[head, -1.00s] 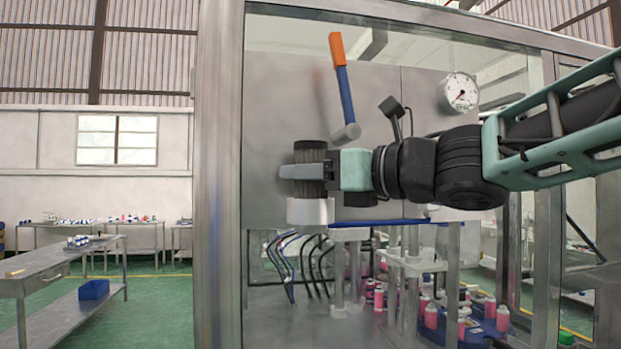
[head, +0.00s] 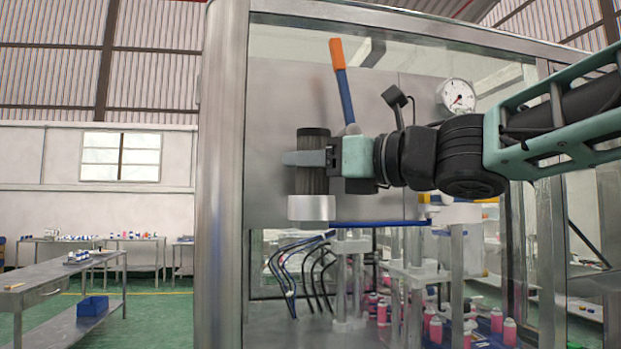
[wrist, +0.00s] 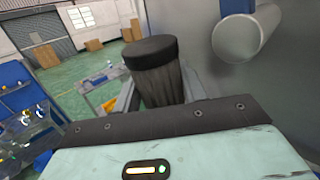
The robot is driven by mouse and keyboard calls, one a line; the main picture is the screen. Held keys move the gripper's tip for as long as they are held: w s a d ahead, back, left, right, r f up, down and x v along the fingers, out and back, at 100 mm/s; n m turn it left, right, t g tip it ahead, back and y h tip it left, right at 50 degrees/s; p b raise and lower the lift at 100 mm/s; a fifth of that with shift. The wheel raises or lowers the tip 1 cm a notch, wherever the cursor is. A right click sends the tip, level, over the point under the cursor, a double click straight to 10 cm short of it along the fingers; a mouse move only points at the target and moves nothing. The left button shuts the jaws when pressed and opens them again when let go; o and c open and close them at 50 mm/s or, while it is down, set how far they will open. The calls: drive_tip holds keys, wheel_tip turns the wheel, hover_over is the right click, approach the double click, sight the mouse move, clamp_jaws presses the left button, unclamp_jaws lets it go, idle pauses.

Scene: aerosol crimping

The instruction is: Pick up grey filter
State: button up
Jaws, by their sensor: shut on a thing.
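The grey filter (head: 313,182) is a dark ribbed cylinder standing upright in front of the grey machine panel. It sits just above a light metal round holder (head: 311,208); whether its lower end is still inside the holder cannot be told. My gripper (head: 308,158) is shut around the middle of the filter from the right. In the wrist view the filter (wrist: 158,75) stands between my two fingers, its flat black top showing; its lower part is hidden by my gripper body.
A lever with an orange and blue handle (head: 344,85) is on the panel just above my gripper; its metal end (wrist: 245,35) is close by in the wrist view. A pressure gauge (head: 457,96) is to the right. A metal frame post (head: 221,180) stands left. Beyond it are benches.

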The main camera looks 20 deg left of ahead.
drive_tip(key=shift+s+d+f+n+y+b, duration=0.2)
drive_tip(key=shift+s+n+y+b, duration=0.25)
drive_tip(key=shift+b, duration=1.8)
drive_tip(key=shift+s+d+f+n+y+b, duration=0.15)
drive_tip(key=shift+n+y+b, duration=0.3)
drive_tip(key=shift+b, duration=1.8)
